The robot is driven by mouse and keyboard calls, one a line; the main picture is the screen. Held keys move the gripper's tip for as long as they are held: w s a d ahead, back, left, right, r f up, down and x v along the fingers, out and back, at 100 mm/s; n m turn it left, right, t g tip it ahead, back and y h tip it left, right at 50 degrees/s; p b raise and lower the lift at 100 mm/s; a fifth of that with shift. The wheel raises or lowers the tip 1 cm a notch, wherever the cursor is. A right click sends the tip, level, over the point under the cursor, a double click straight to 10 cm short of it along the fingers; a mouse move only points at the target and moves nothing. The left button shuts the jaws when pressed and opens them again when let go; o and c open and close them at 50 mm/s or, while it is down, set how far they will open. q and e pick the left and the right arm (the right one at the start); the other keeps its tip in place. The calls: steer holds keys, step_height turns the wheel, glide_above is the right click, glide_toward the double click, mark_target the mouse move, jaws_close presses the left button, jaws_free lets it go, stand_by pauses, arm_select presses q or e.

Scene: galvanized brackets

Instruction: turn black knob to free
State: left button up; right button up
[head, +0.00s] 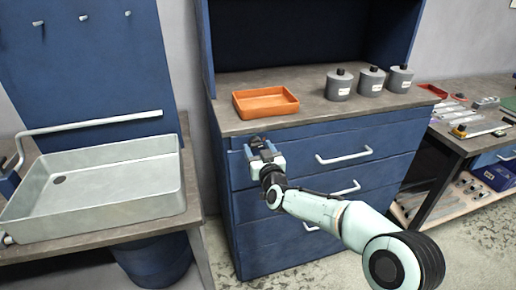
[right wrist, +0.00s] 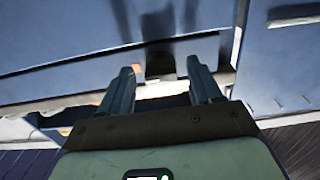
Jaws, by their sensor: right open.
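My right gripper (head: 257,145) is in front of the upper left part of the blue drawer cabinet (head: 238,205), just below the worktop edge. In the right wrist view the gripper (right wrist: 160,72) has its two fingers apart, with nothing held between them, facing a blue panel (right wrist: 70,35) that carries dark shadow-like shapes. I cannot make out a black knob in either view. It may be hidden behind the gripper or out of view. My left gripper is not in view.
An orange tray (head: 265,110) and several grey canisters (head: 339,88) with black caps stand on the worktop (head: 232,122) above the gripper. A metal sink basin (head: 100,185) is at the left. A cluttered bench (head: 455,140) is at the right. Drawer handles (head: 345,157) stick out.

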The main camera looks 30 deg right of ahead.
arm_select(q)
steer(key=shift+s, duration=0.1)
arm_select(e)
steer(key=shift+w+d, duration=0.1)
steer(key=shift+w, duration=0.25)
steer(key=c, duration=1)
steer(key=shift+c, duration=0.2)
